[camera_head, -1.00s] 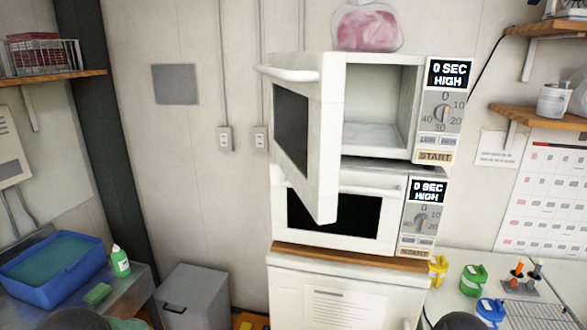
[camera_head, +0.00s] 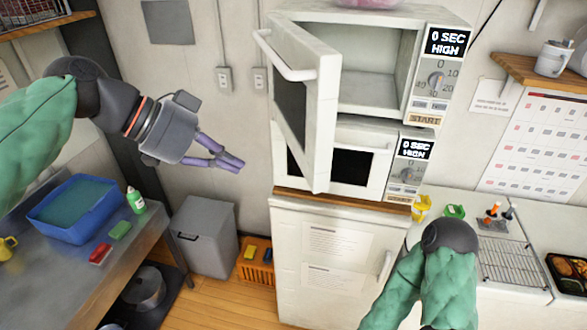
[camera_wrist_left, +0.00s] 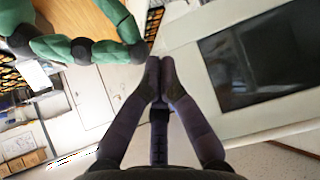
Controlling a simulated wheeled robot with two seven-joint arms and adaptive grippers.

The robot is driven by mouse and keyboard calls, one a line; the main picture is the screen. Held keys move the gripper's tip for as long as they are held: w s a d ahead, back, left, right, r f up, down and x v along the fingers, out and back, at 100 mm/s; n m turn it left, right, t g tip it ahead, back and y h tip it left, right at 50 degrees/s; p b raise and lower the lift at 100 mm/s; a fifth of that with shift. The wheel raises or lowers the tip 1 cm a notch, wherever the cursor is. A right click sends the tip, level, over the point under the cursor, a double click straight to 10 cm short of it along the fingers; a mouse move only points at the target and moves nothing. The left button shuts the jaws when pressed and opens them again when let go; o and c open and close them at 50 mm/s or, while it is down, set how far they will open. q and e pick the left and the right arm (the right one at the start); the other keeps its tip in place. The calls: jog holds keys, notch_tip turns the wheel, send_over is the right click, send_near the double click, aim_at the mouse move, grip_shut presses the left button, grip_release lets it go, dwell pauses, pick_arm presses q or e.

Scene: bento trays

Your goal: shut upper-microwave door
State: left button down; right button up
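The upper microwave (camera_head: 401,80) stands on the lower microwave, its cavity showing empty. Its white door (camera_head: 325,100) is swung wide open on the left side, with a bar handle (camera_head: 287,62) along its top part and a dark window. My left gripper (camera_head: 241,164) is to the left of the door, apart from it, fingers pointing right and slightly down. In the left wrist view its fingertips (camera_wrist_left: 160,72) are together with nothing between them, and the door (camera_wrist_left: 210,100) fills the right side. My right arm shows at the bottom right in the head view; its gripper is hidden.
The lower microwave (camera_head: 379,198) is shut, above a white cabinet (camera_head: 300,270). A grey bin (camera_head: 206,240) and orange crate (camera_head: 262,268) stand on the floor. A blue basin (camera_head: 75,232) is on the left counter. The wall space left of the door is free.

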pick_arm(q)
jog(key=p, duration=0.1)
send_near(310, 186)
notch_tip(310, 186, down, 4)
jog(key=shift+w+d+p, duration=0.25)
jog(key=shift+d+p, duration=0.1)
jog(key=shift+d, duration=0.65)
jog(key=shift+w+d+p, duration=0.25)
jog(key=shift+d+p, duration=0.05)
jog(key=shift+d, duration=0.65)
